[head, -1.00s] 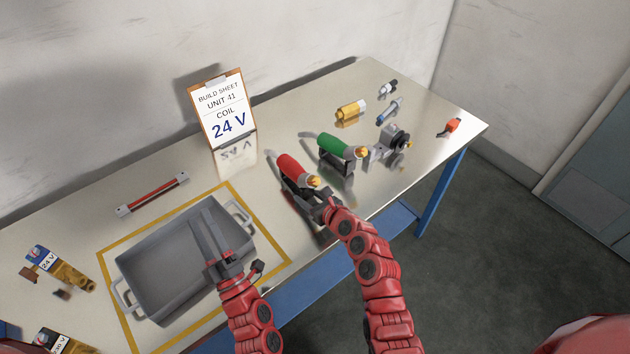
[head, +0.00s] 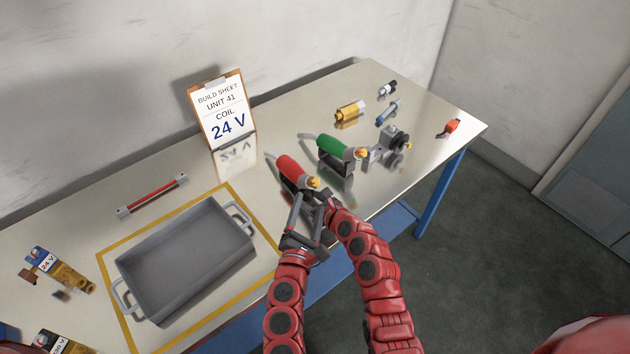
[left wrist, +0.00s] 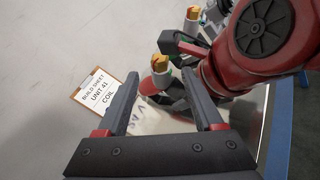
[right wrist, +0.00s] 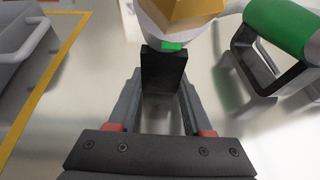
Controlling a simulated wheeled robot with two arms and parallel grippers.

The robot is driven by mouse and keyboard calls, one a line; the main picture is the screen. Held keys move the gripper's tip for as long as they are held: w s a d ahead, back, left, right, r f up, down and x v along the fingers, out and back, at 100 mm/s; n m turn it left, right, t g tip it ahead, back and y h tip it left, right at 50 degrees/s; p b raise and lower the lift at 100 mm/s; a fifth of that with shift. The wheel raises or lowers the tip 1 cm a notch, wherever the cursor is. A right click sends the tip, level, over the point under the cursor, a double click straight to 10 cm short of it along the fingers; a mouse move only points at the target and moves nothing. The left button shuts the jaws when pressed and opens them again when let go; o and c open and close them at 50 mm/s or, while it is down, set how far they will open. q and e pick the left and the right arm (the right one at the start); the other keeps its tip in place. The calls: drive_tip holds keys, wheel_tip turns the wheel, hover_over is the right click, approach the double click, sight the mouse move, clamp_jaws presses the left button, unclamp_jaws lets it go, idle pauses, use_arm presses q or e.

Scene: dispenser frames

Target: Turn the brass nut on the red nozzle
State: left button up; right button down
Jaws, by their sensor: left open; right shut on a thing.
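The red nozzle (head: 290,167) lies near the front edge of the bench, with the brass nut (head: 314,182) at its near end. My right gripper (right wrist: 162,78) is shut on the nozzle's black lower part (right wrist: 163,62). The nut (right wrist: 185,10) shows just beyond it, above a pale collar with a green mark. My left gripper (head: 308,205) is open and empty, just short of the nut. In the left wrist view, the nut (left wrist: 160,64) appears beyond the gap between the open fingers (left wrist: 160,82). Most of the nozzle's red body is hidden there.
A green nozzle (head: 334,146) with its own brass nut lies just right of the red one. A grey tray (head: 128,263) stands at left inside a yellow outline. A build sheet (head: 222,112) stands behind. Small fittings and a grey valve (head: 396,142) lie further right.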

sight(314, 185)
use_arm(q)
drive_tip(key=x, duration=0.9)
clamp_jaws()
